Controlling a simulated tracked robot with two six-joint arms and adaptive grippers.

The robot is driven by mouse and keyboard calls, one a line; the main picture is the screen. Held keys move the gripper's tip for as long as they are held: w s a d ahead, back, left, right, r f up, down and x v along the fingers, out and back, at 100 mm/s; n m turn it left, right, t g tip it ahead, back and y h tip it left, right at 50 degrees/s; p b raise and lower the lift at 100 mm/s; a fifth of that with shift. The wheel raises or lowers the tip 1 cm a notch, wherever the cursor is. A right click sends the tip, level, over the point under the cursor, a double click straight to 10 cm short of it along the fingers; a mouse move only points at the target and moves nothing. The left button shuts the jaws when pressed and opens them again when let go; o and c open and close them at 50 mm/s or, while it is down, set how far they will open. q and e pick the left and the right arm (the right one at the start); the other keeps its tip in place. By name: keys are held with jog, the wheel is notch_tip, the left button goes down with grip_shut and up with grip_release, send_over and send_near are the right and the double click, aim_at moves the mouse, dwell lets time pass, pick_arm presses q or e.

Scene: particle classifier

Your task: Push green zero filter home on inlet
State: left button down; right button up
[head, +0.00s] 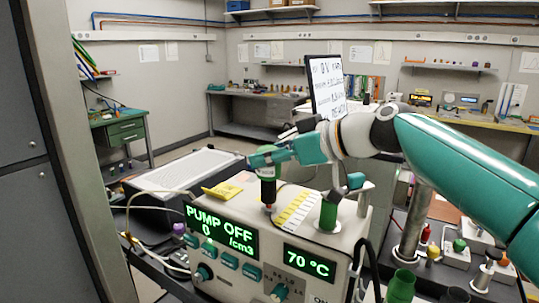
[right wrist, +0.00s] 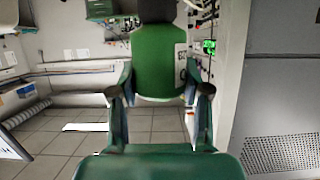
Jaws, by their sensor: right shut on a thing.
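The green zero filter (head: 268,188) stands upright over the top of the white instrument (head: 235,207). Its lower end is at or just above the small orange-tipped inlet (head: 268,207); I cannot tell whether it is seated. My right gripper (head: 265,158) reaches in from the right and is shut on the filter near its upper part. In the right wrist view the green filter (right wrist: 158,62) with a white label sits between the two fingers of my right gripper (right wrist: 160,92). My left gripper is not in view.
The instrument's displays (head: 222,228) read "PUMP OFF" and "70 °C". A yellow note (head: 222,190) and a striped yellow-white strip (head: 296,210) lie on its top. A green cylinder (head: 328,214) stands to the right of the filter. Several small coloured-topped items stand at far right.

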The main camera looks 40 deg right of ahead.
jog(key=shift+r+p, duration=0.4)
jog(key=shift+r, duration=0.35)
jog(key=shift+b, duration=0.5)
dwell(1.3)
jog(key=shift+f+b, duration=0.85)
jog(key=o, duration=1.4)
jog(key=shift+c, duration=0.2)
jog(key=shift+r, duration=5)
